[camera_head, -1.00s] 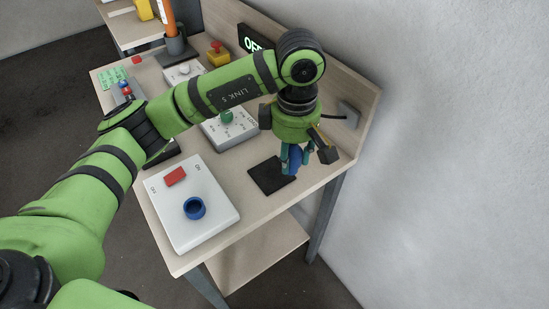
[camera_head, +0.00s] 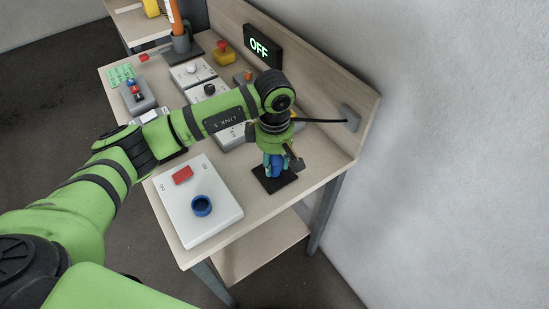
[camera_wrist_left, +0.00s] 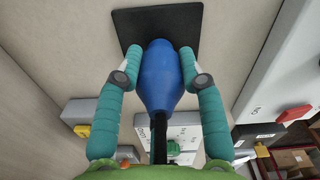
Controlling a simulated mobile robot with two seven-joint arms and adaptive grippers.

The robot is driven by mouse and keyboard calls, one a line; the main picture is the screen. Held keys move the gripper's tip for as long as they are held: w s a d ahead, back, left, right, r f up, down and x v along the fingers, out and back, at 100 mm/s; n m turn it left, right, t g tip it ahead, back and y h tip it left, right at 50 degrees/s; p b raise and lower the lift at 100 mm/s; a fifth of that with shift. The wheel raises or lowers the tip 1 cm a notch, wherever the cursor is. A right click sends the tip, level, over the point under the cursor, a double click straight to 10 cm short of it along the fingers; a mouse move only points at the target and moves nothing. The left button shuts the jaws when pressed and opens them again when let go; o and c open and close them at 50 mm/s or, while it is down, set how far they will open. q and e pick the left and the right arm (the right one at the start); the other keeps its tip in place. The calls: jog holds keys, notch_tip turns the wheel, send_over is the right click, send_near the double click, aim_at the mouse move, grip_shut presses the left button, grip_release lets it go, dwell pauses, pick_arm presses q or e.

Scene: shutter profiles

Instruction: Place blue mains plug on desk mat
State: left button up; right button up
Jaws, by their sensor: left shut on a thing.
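The blue mains plug (camera_wrist_left: 160,78) is held between the two teal fingers of my left gripper (camera_wrist_left: 160,54) in the left wrist view. In the head view the plug is largely hidden by my left gripper (camera_head: 272,167), which points down over the black desk mat (camera_head: 289,183). The mat also shows behind the plug's tip in the left wrist view (camera_wrist_left: 150,20). I cannot tell whether the plug touches the mat. My right gripper is not in view.
A black cord (camera_head: 318,121) runs from the gripper to a grey wall box (camera_head: 350,117). A white panel (camera_head: 215,222) with a red rocker and blue ring lies left of the mat. Several control boxes and a lit OFF sign (camera_head: 261,47) stand farther back.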

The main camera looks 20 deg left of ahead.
pick_arm(q)
jog(key=shift+f, duration=0.1)
jog(key=o, duration=1.2)
jog(key=shift+c, duration=0.2)
jog(key=shift+r, duration=0.3)
notch_tip(320, 180, up, 11)
jog(key=b, duration=0.3)
jog(key=shift+f+b, duration=0.2)
jog(key=shift+b, duration=0.2)
jog(key=shift+r, duration=0.5)
jog(key=shift+r, duration=0.15)
